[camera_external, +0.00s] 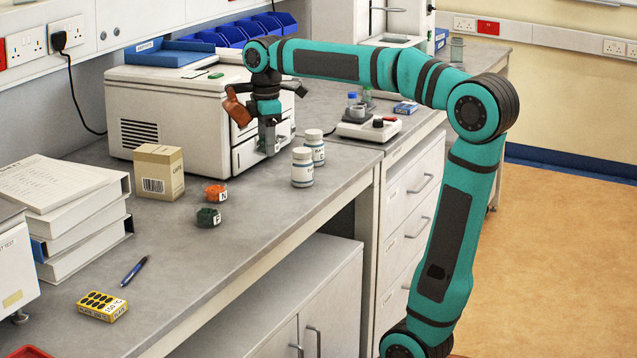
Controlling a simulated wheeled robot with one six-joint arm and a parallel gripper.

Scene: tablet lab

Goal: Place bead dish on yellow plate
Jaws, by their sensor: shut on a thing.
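My gripper (269,145) points down in front of the white machine, above the bench and left of two white bottles. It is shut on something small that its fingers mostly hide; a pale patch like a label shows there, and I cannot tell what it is. An orange bead dish (215,195) with a white N tag stands on the bench. A dark green bead dish (207,217) with a white P tag stands just in front of it. The yellow plate (92,313), a low block with dark round spots on top, lies at the front left, with nothing on it.
A cardboard box (159,172) stands behind the dishes. White bottles (302,168) stand to the right. A blue pen (135,270) lies beyond the plate, near stacked binders (75,215). The bench between the green dish and the plate is mostly clear.

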